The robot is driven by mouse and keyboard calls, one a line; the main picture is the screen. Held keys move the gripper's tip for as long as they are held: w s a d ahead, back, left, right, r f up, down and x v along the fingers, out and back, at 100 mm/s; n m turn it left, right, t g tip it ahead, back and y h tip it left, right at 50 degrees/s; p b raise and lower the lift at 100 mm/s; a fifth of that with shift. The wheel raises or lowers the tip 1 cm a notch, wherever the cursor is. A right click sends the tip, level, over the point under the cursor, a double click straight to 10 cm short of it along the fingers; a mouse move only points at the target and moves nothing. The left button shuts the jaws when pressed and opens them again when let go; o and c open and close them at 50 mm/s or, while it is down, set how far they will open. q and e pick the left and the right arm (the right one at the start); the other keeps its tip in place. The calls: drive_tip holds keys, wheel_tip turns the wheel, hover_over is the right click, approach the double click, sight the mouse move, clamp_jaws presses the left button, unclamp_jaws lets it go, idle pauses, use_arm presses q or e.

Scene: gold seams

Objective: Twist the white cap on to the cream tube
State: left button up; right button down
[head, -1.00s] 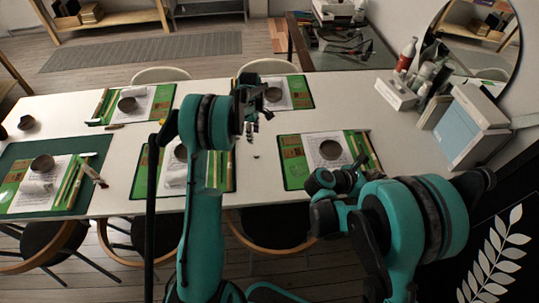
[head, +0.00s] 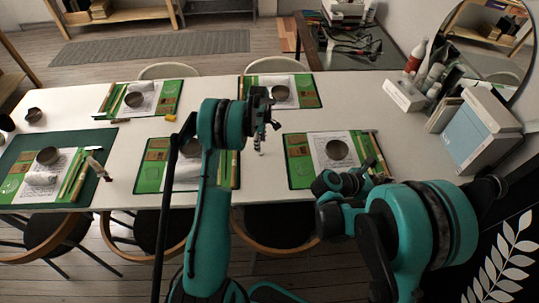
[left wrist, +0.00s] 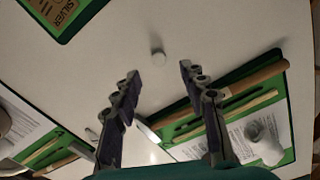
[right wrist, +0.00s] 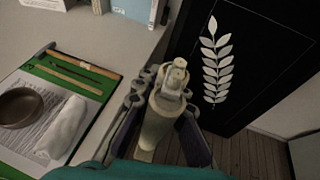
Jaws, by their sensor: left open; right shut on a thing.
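The white cap (left wrist: 157,57) lies on the white table, ahead of my left gripper and between the lines of its fingers in the left wrist view. My left gripper (left wrist: 159,73) is open and empty, with the cap a little beyond its fingertips; in the head view this gripper (head: 264,118) hangs over the middle of the table. My right gripper (right wrist: 160,88) is shut on the cream tube (right wrist: 157,122), its narrow nozzle sticking out past the fingers, uncapped. In the head view the right gripper (head: 378,178) is by the table's right front; the tube is not clear there.
Green place mats (head: 297,175) with paper, dark bowls and sticks lie around the white table (head: 260,190). A white box (head: 404,96), bottles (head: 415,56) and a pale blue box (head: 474,135) stand at the right by a round mirror. Bare table surrounds the cap.

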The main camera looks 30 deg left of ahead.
sight(261, 153)
use_arm(q)
drive_tip(key=shift+f, duration=0.25)
wheel_tip(261, 153, down, 5)
drive_tip(key=shift+w+a+f+b, duration=0.1)
drive_tip(key=shift+a+f+b, duration=0.05)
drive_tip(key=shift+b, duration=0.7)
drive_tip(key=c, duration=0.8)
